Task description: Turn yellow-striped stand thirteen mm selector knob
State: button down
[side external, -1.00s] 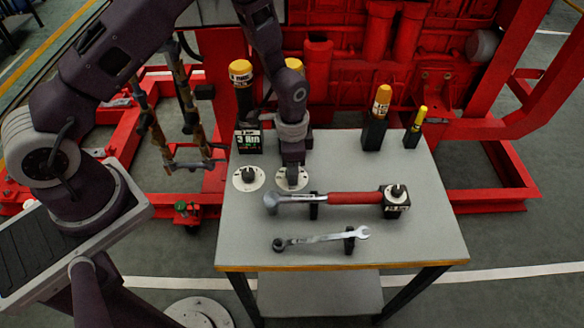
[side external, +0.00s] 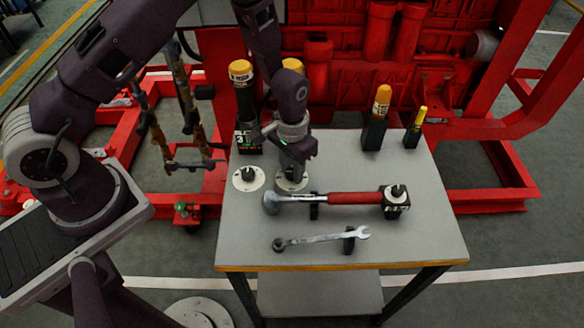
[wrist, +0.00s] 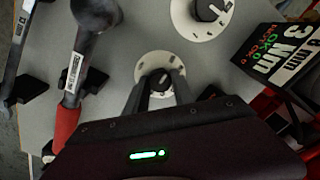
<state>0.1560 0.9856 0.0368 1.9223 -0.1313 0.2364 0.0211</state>
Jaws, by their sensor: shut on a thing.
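A round white dial with marks around its edge (wrist: 147,66) lies flat on the grey table, with a small dark selector knob (wrist: 160,82) at its centre. My gripper (wrist: 159,92) points down over this dial and is shut on the knob, one dark finger on each side. In the side view my gripper (side external: 292,172) hides the knob and part of the dial. I cannot read the knob's marks or see a yellow stripe on its stand. A similar dial with a black knob (side external: 248,176) is to the left and is free; it also shows in the wrist view (wrist: 209,10).
A display box reading 3 Nm (wrist: 285,62) stands behind the dials. Yellow-topped tools (side external: 242,85) stand at the back. The table's right front is clear.

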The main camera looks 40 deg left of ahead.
aim_at(292, 172)
dwell(0.3)
jog(key=c, duration=1.1)
grip_release()
jog(key=shift+o, duration=0.2)
jog(key=shift+r, duration=0.1)
notch_tip(292, 172, up, 8)
jog(key=shift+f, duration=0.25)
jog(key=s+a+r+t, duration=0.15)
jog(key=s+r, duration=0.25)
jog(key=r, duration=0.6)
jog(key=s+a+r+t, duration=0.15)
jog(key=s+r, duration=0.25)
jog(key=r, duration=0.6)
jog(key=s+a+r+t, duration=0.1)
jog(key=s+r, duration=0.2)
jog(key=s, duration=0.4)
jog(key=s+a+r+t, duration=0.1)
jog(key=s+r, duration=0.2)
jog(key=s, duration=0.4)
jog(key=shift+s+r+t, duration=0.25)
jog(key=shift+s+t, duration=0.05)
jog(key=shift+s, duration=0.1)
